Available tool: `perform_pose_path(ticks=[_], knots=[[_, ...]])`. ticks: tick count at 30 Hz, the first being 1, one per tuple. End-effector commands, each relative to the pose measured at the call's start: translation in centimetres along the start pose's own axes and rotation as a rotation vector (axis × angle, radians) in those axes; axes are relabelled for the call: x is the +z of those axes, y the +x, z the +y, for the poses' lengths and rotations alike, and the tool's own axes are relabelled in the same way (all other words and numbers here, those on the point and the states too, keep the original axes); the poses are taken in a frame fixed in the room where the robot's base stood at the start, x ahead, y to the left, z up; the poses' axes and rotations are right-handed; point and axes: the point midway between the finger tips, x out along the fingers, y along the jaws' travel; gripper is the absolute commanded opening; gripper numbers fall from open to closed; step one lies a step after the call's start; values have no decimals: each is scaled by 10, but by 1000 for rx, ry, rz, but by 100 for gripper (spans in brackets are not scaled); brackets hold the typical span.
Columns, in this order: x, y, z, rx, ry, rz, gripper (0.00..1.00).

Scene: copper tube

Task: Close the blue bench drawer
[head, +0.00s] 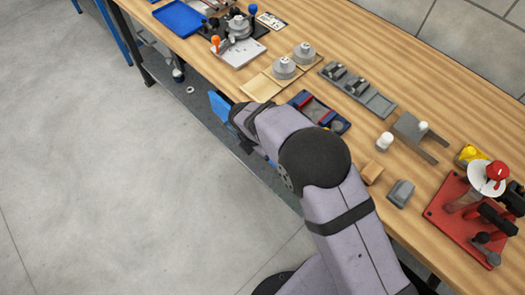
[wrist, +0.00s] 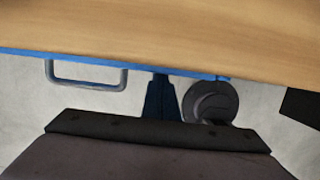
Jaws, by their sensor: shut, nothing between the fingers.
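The blue bench drawer (head: 221,104) shows under the bench's front edge in the head view, mostly hidden behind my arm. In the wrist view its blue front (wrist: 25,54) is a thin strip right along the wooden bench edge. No drawer inside shows there, and I cannot tell if a small gap remains. Its grey bar handle (wrist: 87,87) is left of my gripper. My gripper (wrist: 161,77) is shut and empty, its tip close to the blue front, right of the handle; I cannot tell if it touches. My arm hides it in the head view.
The wooden bench top (head: 350,60) holds a blue tray (head: 180,18), grey fixtures, a blue-and-red holder (head: 320,112) and a red stand (head: 460,220). A lower shelf (head: 205,115) runs under the bench. The floor (head: 100,170) in front is clear.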

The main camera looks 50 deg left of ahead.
Motion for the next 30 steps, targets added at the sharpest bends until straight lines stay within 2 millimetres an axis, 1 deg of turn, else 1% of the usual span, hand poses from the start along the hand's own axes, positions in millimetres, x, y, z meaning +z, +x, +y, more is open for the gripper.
perform_pose_path(ticks=[5, 11, 12, 18, 22, 25, 30], knots=[[-12, -4, 1, 1, -4, 0, 0], [-42, -13, 0, 2, -6, 0, 0], [-38, -20, 2, 6, -1, -2, 0], [-38, -58, 1, 5, 0, -1, 0], [-38, -80, 1, 4, -1, -1, 0], [-38, -93, 1, 3, -2, -1, 0], [-38, -106, 0, 1, -1, 0, 0]])
